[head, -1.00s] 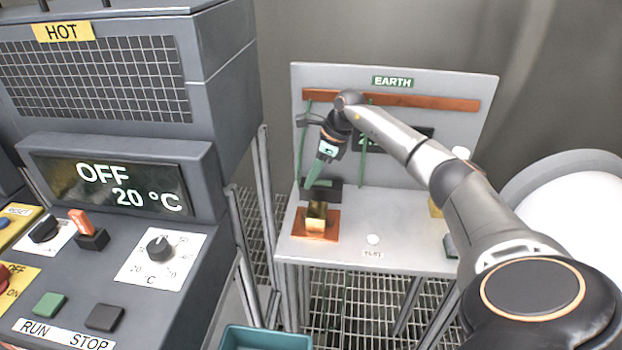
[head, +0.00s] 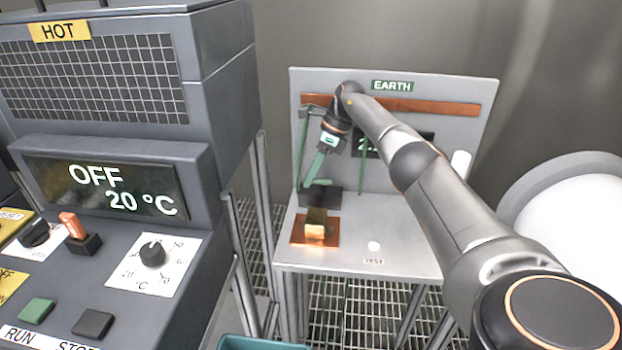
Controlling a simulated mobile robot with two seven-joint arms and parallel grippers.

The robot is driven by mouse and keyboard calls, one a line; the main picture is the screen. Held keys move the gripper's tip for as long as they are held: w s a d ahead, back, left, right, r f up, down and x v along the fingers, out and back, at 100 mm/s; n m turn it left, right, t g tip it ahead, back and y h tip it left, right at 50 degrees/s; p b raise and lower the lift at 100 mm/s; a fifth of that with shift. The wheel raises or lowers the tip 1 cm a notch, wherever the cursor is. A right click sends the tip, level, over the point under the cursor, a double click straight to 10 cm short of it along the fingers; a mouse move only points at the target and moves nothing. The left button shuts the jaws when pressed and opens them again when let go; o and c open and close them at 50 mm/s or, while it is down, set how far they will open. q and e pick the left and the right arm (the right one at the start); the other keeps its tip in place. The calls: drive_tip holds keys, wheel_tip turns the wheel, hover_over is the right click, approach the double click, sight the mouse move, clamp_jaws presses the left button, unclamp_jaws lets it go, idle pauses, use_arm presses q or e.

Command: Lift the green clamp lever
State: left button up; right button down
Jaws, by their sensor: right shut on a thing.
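The green clamp lever (head: 315,172) stands slanted above a dark clamp base (head: 328,196) on the grey EARTH bench. My right gripper (head: 324,152) reaches in from above and is shut on the upper part of the lever. The gripper's fingers are small in the picture and partly hide the lever's top. A brass block (head: 315,229) sits on a copper plate (head: 300,236) in front of the clamp base. My left gripper is out of view.
The bench panel (head: 460,115) rises behind, with a copper bar (head: 440,106) and a dark display (head: 405,140) partly covered by my arm. A white round button (head: 374,246) is on the bench top. The grey HOT cabinet (head: 222,110) stands close on the left.

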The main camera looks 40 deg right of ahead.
drive_tip(key=shift+d, duration=0.1)
idle(0.3)
drive_tip(key=c, duration=1.1)
unclamp_jaws()
wheel_tip(320, 180, up, 3)
drive_tip(key=shift+f+b, duration=0.15)
drive_tip(key=shift+b, duration=0.3)
drive_tip(key=shift+s+a+r, duration=0.15)
drive_tip(key=shift+s+r, duration=0.05)
drive_tip(key=shift+r, duration=0.2)
drive_tip(key=shift+s+a+r, duration=0.15)
drive_tip(key=shift+r, duration=0.25)
drive_tip(key=shift+s+a+r+b, duration=0.95)
drive_tip(key=shift+s+a+r, duration=1.25)
drive_tip(key=shift+s, duration=0.25)
drive_tip(key=shift+s+a+r+b, duration=0.9)
drive_tip(key=shift+s+a+r, duration=1.3)
drive_tip(key=shift+s, duration=0.2)
